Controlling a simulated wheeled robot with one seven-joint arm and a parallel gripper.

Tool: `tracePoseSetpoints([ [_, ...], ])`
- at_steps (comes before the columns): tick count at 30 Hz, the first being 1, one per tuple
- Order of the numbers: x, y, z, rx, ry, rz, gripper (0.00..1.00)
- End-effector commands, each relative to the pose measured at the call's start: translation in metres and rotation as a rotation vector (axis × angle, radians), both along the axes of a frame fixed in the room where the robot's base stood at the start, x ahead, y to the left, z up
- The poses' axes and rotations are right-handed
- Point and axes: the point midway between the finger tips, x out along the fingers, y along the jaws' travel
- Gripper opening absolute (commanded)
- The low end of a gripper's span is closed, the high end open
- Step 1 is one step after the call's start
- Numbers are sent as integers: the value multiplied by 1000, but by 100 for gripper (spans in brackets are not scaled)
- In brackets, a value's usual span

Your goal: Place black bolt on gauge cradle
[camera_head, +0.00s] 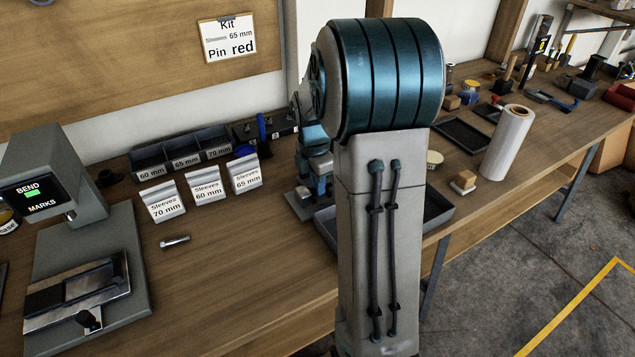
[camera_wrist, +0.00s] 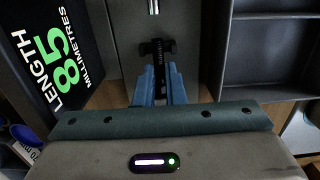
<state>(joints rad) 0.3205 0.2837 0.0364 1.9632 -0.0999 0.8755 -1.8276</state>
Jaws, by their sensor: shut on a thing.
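In the wrist view, my gripper (camera_wrist: 158,72) has its two blue fingers close together, shut on the black bolt (camera_wrist: 158,60). The bolt is dark and slim, and its lower part is between the fingers. A dark crosspiece shows at its far end; I cannot tell whether it is the bolt's head or part of the cradle. The gauge (camera_wrist: 125,25) has a grey body under the fingers and a black display (camera_wrist: 55,60) reading length 85 millimetres. A bright metal tip shows at the top. In the head view, my arm hides the gripper and bolt.
Grey compartment trays (camera_wrist: 265,50) lie right of the fingers in the wrist view. In the head view, a silver bolt (camera_head: 175,241), labelled sleeve bags (camera_head: 208,187), sleeve bins (camera_head: 182,150) and a bend-marks machine (camera_head: 45,175) stand left. A white roll (camera_head: 508,143) stands right.

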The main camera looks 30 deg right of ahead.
Motion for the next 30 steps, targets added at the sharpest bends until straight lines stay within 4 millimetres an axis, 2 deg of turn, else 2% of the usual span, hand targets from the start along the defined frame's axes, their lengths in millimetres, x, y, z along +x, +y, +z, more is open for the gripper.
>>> tracePoseSetpoints([
  [5, 0, 0, -4, 0, 0, 0, 0],
  [6, 0, 0, -3, 0, 0, 0, 18],
  [8, 0, 0, -3, 0, 0, 0, 32],
  [16, 0, 0, -1, 0, 0, 0, 32],
  [20, 0, 0, 8, -1, -2, 0, 32],
  [23, 1, 1, 25, -2, -4, 0, 32],
  [30, 1, 5, 77, -1, -4, 0, 32],
])
